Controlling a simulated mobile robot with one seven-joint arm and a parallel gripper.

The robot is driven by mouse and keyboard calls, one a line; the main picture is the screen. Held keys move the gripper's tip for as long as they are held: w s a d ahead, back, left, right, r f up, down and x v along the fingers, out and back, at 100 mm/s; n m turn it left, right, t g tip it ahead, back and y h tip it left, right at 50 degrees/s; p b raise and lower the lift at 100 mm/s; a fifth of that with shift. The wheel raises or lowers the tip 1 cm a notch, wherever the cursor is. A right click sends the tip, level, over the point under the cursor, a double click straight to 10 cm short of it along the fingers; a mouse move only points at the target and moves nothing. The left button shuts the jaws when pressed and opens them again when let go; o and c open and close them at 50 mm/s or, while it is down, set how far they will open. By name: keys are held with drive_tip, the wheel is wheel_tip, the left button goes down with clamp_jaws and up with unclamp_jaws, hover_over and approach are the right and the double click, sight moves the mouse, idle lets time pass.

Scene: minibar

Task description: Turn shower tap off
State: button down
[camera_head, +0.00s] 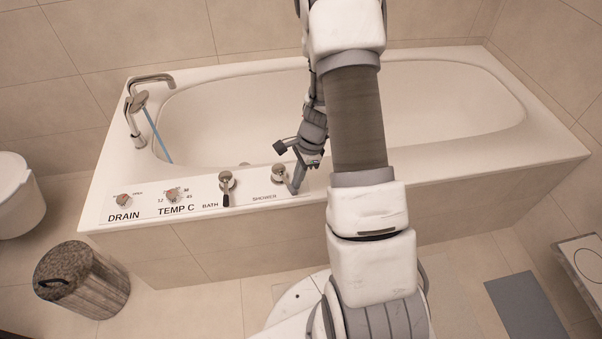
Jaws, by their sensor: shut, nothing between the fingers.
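The shower tap (279,173) is a round metal knob on the white front ledge of the bathtub, just right of the printed word SHOWER. My gripper (296,184) reaches down to the ledge at the right side of this tap, with its fingers shut and empty. The fingertips are beside or against the tap's lower right side; I cannot tell if they touch. The tap's lever is hard to make out next to the fingers.
The bath tap (226,180), with a dark lever pointing toward the front, stands to the left. The temperature dial (174,195) and drain dial (123,200) are farther left. A spout (137,115) rises at the tub's left end. A lidded basket (82,279) stands on the floor.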

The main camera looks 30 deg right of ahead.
drive_tip(key=shift+s+a+m, duration=0.2)
drive_tip(key=shift+a+m, duration=0.4)
drive_tip(key=shift+m, duration=0.2)
drive_tip(key=shift+a, duration=0.4)
